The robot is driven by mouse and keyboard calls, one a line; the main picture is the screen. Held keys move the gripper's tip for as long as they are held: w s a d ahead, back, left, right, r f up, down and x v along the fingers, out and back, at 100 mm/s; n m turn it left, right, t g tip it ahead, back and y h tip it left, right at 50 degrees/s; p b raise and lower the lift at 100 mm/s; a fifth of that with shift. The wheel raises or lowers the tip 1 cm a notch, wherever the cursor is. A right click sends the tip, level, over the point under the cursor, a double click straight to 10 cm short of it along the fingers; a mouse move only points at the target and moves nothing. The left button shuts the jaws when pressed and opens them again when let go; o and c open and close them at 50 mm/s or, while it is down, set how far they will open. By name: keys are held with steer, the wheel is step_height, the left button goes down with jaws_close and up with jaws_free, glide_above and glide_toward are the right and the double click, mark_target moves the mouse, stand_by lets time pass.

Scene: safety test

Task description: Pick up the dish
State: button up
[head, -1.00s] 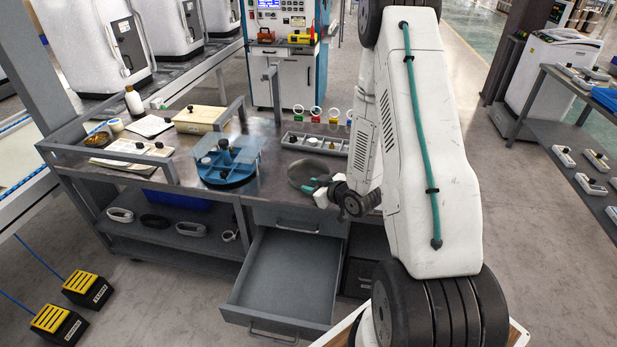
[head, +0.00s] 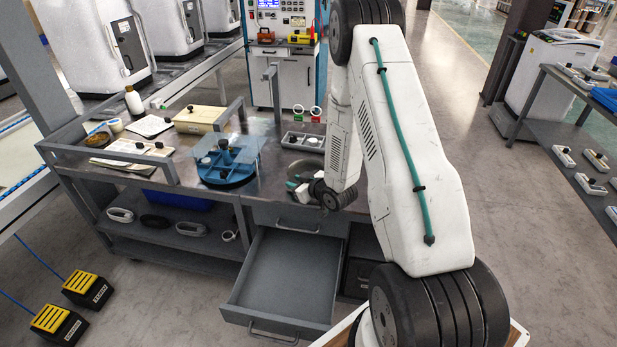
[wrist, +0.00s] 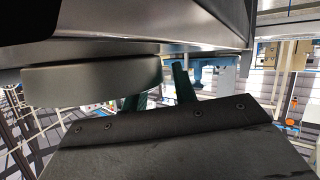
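The dish (head: 303,168) is a round, shallow grey dish on the bench top, partly hidden by my gripper and wrist. In the wrist view the dish (wrist: 90,82) shows edge-on as a dark grey disc at upper left. My gripper (head: 294,187) is low at the bench's front edge, beside the near side of the dish. In the wrist view my gripper (wrist: 160,92) has two teal fingers apart, with the dish's edge close to the left one. Whether they touch is hidden.
A blue round stand with a clear top (head: 225,165) is left of the dish. A grey compartment tray (head: 302,141) lies behind it. An open, empty drawer (head: 283,280) juts out below the bench front. A metal rail (head: 105,157) runs along the bench's left front.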

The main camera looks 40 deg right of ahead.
jaws_close()
steer(key=shift+r, duration=0.1)
